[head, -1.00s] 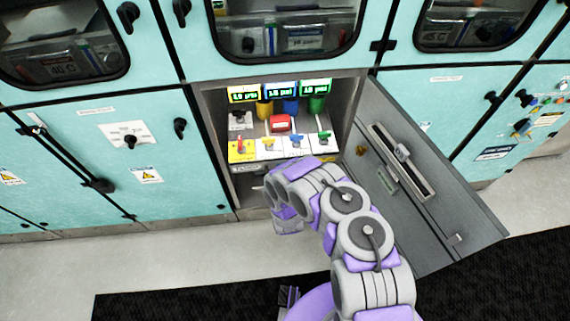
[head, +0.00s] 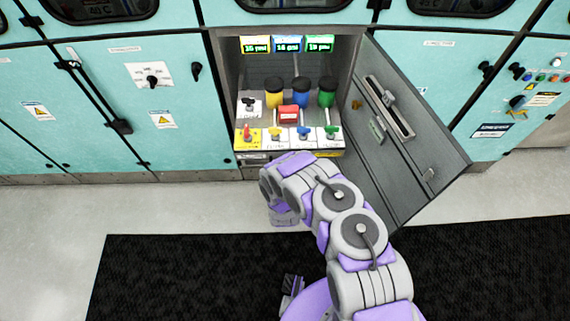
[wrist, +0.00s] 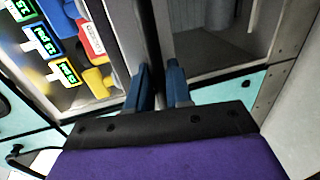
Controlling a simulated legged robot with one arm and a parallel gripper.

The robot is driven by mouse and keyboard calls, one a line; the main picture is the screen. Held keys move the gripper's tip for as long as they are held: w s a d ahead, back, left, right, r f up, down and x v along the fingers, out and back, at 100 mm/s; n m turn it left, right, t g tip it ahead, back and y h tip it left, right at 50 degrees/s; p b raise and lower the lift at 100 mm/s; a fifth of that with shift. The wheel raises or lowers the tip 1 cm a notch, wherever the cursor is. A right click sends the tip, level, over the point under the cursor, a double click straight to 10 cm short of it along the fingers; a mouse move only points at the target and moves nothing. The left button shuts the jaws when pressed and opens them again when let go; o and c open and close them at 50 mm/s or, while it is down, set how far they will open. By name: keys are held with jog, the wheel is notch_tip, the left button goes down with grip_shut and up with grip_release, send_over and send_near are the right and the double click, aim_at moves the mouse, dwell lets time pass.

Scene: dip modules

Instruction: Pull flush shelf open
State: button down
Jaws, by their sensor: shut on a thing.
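The flush shelf (head: 265,122) stands out from the open cabinet (head: 228,70). It carries yellow, blue and green cylinders (head: 301,92), a red block (head: 288,115) and a front row of coloured valve handles (head: 304,132). My gripper is at the shelf's front in the head view, its fingertips hidden behind my arm. In the wrist view, my gripper (wrist: 159,75) has its two blue fingers close together at a dark vertical edge by the shelf. It is shut on the shelf's front, but the exact grip point is hard to see.
The grey cabinet door (head: 410,135) hangs open on the right, close beside my arm. Three lit displays (head: 287,44) sit at the top of the cabinet. Teal cabinets (head: 105,100) line both sides. A black mat (head: 180,270) lies on the clear floor in front.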

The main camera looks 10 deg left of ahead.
jog(key=shift+s+d+f, duration=0.2)
jog(key=shift+s+d, duration=0.05)
jog(key=shift+s, duration=0.05)
jog(key=shift+a, duration=0.1)
jog(key=c, duration=1.2)
grip_release()
jog(key=shift+w+a+f, duration=0.1)
jog(key=shift+w, duration=0.05)
jog(key=shift+c, duration=0.2)
jog(key=p+v, duration=0.6)
jog(key=v, duration=1.1)
